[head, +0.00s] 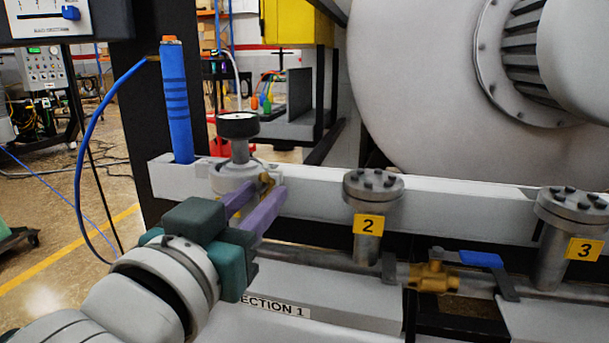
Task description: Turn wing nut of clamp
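The clamp (236,176) is a grey metal ring around the pipe joint below a round dial gauge (238,125). Its brass wing nut (267,181) sits on the clamp's right side, facing me, and is partly hidden by a finger. My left gripper (262,192) has two purple fingers spread apart, with their tips at the clamp and the wing nut by the right finger. I cannot tell whether either finger touches the nut. My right gripper is not in view.
A blue-wrapped pipe (175,105) with a blue hose (88,150) stands left of the clamp. Right are capped ports 2 (370,205) and 3 (567,235), and a brass valve (430,276) with a blue handle (482,259). A white beam (440,207) runs behind.

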